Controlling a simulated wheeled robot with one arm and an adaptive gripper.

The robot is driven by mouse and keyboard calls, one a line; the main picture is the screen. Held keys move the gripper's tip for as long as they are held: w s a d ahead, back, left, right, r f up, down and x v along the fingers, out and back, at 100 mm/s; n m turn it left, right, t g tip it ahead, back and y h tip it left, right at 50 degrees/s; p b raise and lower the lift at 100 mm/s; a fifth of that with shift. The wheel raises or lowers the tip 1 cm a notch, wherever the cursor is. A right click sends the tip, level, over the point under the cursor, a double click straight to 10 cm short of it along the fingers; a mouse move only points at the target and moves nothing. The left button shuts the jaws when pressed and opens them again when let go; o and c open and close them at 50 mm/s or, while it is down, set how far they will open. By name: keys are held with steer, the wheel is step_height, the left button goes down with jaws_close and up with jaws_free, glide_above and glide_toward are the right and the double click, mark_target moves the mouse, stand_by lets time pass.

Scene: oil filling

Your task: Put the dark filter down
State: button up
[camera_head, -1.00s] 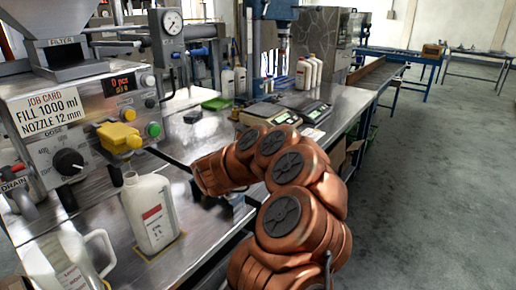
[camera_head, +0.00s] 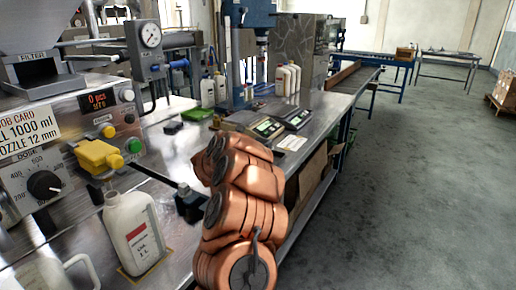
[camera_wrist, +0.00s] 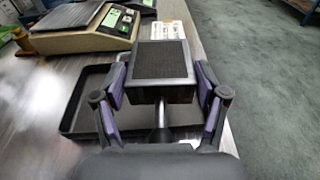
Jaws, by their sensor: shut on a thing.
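The dark filter (camera_wrist: 162,60) is a square black block with a textured top face and a grey rim. In the wrist view my gripper (camera_wrist: 162,78) is shut on it, with one purple-padded finger on each side. In the head view my copper arm hides the filter and the gripper's fingers.
Two scales (camera_head: 267,128) stand on the bench ahead, with a paper label (camera_head: 291,143) beside them. A white bottle (camera_head: 135,232) and the filling machine (camera_head: 62,150) are at left. The bench edge and open floor (camera_head: 400,170) are to the right.

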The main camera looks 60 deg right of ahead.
steer(key=shift+w+d+f+p, duration=0.1)
steer(key=shift+w+d+p, duration=0.15)
steer(key=shift+d, duration=0.6)
steer(key=shift+w+d+f+p, duration=0.15)
steer(key=shift+w+d, duration=0.25)
steer(key=shift+d, duration=0.5)
steer(key=shift+w+d+p, duration=0.2)
steer(key=shift+w+d, duration=0.1)
steer(key=shift+d, duration=0.55)
steer(key=shift+f+p, duration=0.35)
steer(key=shift+f, duration=1.45)
steer(key=shift+f+b, duration=0.65)
steer(key=shift+b, duration=0.7)
steer(key=o, duration=1.3)
steer(key=shift+o, duration=0.2)
steer(key=shift+r, duration=0.1)
